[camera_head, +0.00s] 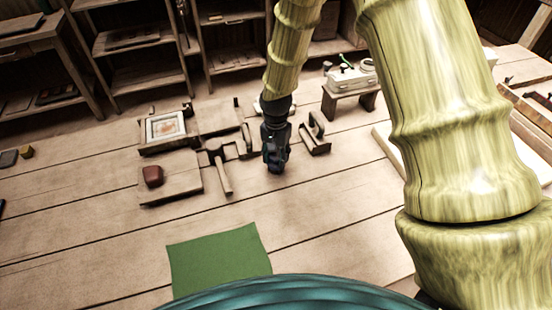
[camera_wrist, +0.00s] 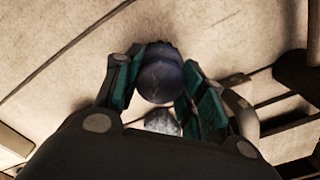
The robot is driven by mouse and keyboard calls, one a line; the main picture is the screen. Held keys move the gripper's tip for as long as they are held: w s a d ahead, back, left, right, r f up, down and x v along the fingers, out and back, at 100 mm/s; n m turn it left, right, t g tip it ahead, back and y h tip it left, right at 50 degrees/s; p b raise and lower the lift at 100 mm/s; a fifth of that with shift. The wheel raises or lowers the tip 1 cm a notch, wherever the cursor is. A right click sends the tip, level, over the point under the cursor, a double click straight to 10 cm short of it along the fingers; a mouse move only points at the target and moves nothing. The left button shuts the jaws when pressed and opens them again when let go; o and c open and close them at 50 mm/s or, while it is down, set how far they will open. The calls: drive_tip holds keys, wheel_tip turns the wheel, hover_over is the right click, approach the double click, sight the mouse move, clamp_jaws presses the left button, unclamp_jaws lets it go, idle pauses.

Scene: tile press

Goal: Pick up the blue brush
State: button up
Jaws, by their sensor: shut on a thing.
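My gripper (camera_head: 275,160) is low over the wooden surface near the middle of the head view. In the wrist view its two teal-padded fingers are closed on a rounded, dark blue thing (camera_wrist: 160,80), which looks like the blue brush. A pale grey speckled patch (camera_wrist: 162,122) shows just below it between the fingers; I cannot tell whether it belongs to the brush. In the head view the gripper hides most of the brush, so its full shape and any gap to the surface cannot be told.
A wooden hammer-like tool (camera_head: 221,172) and a board with a red-brown block (camera_head: 153,176) lie left of the gripper. A framed tile (camera_head: 166,127) is behind them. A handled wooden tool (camera_head: 315,135) stands close right. A green mat (camera_head: 218,262) lies in front, with clear planks around.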

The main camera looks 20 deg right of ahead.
drive_tip(key=shift+r, duration=0.4)
drive_tip(key=shift+r+b, duration=0.3)
drive_tip(key=shift+r, duration=0.6)
drive_tip(key=s+a+r+b, duration=0.1)
drive_tip(key=s+a+b, duration=0.1)
drive_tip(key=s, duration=1.4)
drive_tip(key=shift+r+b, duration=0.3)
drive_tip(key=shift+r, duration=0.05)
drive_tip(key=shift+a, duration=0.1)
